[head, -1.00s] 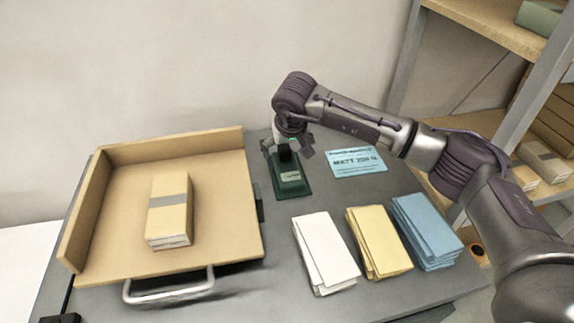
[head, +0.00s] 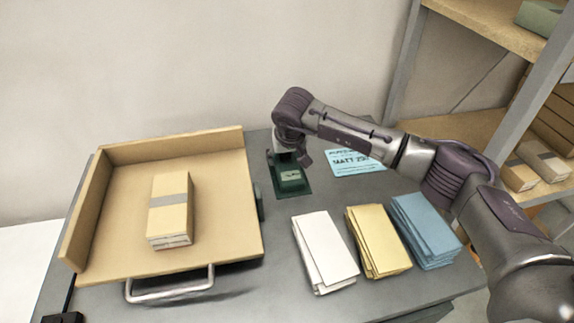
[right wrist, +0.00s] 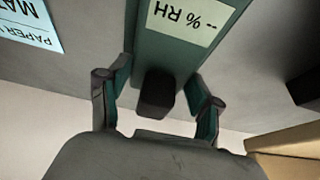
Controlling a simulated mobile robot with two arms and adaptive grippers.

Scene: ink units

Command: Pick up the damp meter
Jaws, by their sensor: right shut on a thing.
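The damp meter (head: 291,177) is a dark green block with a pale display, standing on the grey table to the right of the wooden tray. The right wrist view shows its pale display (right wrist: 180,22) with "% RH" and a black knob (right wrist: 157,94) at its near end. My right gripper (head: 289,158) comes down over the meter's far end and hides part of it. I cannot see any lift off the table. My left gripper is not in view.
A wooden tray (head: 110,245) with a metal handle holds a banded cardboard pack (head: 170,208). White (head: 324,250), yellow (head: 377,240) and blue (head: 425,230) paper stacks lie to the front right. A blue card (head: 352,164) lies beside the meter, partly covered by my arm. Shelving stands at right.

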